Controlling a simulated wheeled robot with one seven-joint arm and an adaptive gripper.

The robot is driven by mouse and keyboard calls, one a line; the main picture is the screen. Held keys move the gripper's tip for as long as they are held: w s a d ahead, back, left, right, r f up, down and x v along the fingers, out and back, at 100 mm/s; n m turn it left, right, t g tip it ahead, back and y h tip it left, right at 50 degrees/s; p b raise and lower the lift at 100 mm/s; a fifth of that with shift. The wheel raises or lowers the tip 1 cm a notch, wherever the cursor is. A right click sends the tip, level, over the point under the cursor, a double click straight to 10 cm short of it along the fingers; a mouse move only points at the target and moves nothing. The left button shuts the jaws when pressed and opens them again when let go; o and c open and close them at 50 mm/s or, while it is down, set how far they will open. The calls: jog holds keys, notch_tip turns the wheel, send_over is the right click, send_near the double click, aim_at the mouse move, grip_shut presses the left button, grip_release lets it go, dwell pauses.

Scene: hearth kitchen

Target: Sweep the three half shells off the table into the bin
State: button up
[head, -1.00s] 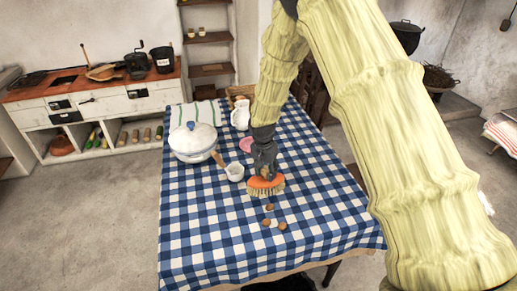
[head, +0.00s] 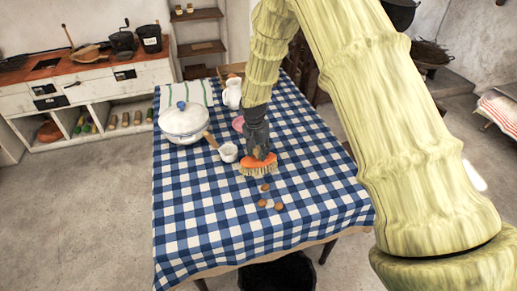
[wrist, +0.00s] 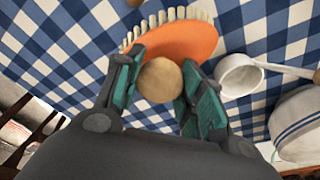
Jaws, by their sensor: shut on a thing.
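My gripper (head: 258,152) is shut on the round wooden knob (wrist: 159,80) of a brush. The brush (head: 258,164) has an orange back and pale bristles, and it also shows in the wrist view (wrist: 180,40). It is low over the table; I cannot tell whether its bristles touch the cloth. Three small brown half shells, (head: 265,187), (head: 262,203) and (head: 279,206), lie on the blue-checked table (head: 215,240), between the brush and the near edge. The black bin (head: 280,272) stands below that edge, partly cut off by the frame.
A small white pan (head: 228,152) with a wooden handle stands close left of the brush. A white lidded tureen (head: 184,122), a white jug (head: 232,94) and a pink dish (head: 238,123) are farther back. The cloth around the shells is clear.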

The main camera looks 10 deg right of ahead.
aim_at(258, 156)
jog(key=shift+f+b, duration=0.85)
jog(key=shift+f, duration=0.9)
jog(key=shift+s+d, duration=0.15)
jog(key=shift+s, duration=3.75)
jog(key=shift+s+d, duration=0.15)
jog(key=shift+s, duration=3.8)
jog(key=shift+s+d, duration=0.15)
jog(key=shift+s, duration=3.75)
notch_tip(258, 156, up, 7)
jog(key=p, duration=0.5)
jog(key=shift+f, duration=0.15)
